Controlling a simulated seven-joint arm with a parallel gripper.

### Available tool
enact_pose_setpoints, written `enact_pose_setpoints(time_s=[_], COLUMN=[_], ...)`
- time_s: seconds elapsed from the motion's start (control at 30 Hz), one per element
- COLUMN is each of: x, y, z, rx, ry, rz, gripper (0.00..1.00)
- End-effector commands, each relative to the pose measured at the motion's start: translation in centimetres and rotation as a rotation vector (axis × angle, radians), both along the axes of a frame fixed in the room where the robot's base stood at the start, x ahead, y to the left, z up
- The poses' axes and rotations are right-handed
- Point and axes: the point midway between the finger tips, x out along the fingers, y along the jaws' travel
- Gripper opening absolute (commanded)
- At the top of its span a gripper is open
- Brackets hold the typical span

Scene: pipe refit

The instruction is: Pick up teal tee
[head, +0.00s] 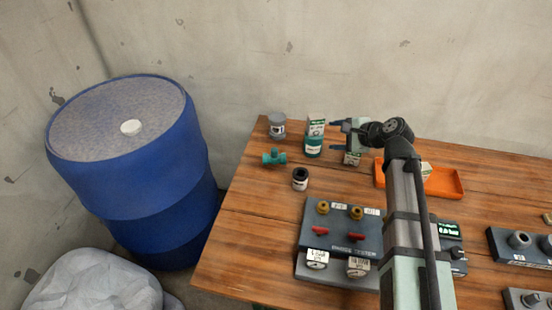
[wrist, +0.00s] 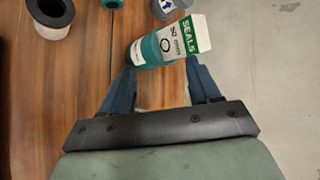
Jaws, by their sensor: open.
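The teal tee (head: 274,157) lies on the wooden table near its left edge in the head view. In the wrist view only a small teal bit (wrist: 112,4) shows at the top edge, probably part of the tee. My gripper (head: 334,123) is open and empty, to the right of the tee and apart from it. In the wrist view my gripper (wrist: 158,80) has its fingers spread, with a teal and white seals container (wrist: 165,43) just beyond the fingertips. That seals container (head: 314,140) stands between my gripper and the tee in the head view.
A grey canister (head: 277,125) stands behind the tee, and a black-and-white ring piece (head: 300,179) in front. A gauge panel (head: 345,233) fills the front. A blue barrel (head: 135,170) stands left of the wooden table (head: 250,210).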

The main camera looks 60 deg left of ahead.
Motion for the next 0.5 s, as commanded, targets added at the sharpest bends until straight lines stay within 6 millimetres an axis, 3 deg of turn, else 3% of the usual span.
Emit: enact_pose_setpoints(time_s=[0.03, 0.2, 0.5], x=[-1.9, -6.5, -11.7], y=[1.5, 5.0, 10.6], z=[0.0, -0.6, -0.5], rx=[-0.029, -0.186, -0.653], ry=[0.018, 0.072, 0.069], rz=[0.033, 0.093, 0.007], gripper=[0.62, 0.62, 0.62])
